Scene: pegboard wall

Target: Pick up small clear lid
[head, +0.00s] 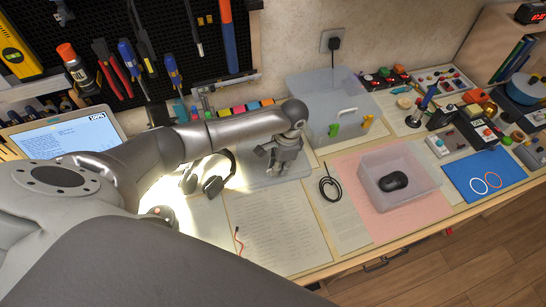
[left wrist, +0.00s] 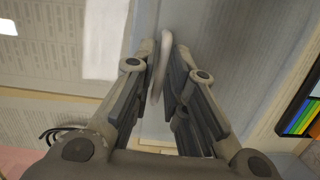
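The small clear lid (head: 300,170) is a flat, see-through rectangle at the back middle of the table in the head view, in front of the large clear box. In the left wrist view its pale raised handle (left wrist: 166,45) stands between my fingertips. My left gripper (head: 277,172) points down over the lid. In the left wrist view my left gripper (left wrist: 162,62) has its fingers close on both sides of the handle, with the pads seeming to touch it. The fingers hide part of the lid. I cannot tell whether it is off the table. My right gripper is not in view.
The large clear box (head: 325,83) stands right behind. Headphones (head: 216,176) lie to the left. A small clear bin (head: 420,201) with a black mouse (head: 393,181) and a coiled black cable (head: 330,188) are to the right. Papers (head: 280,230) cover the front.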

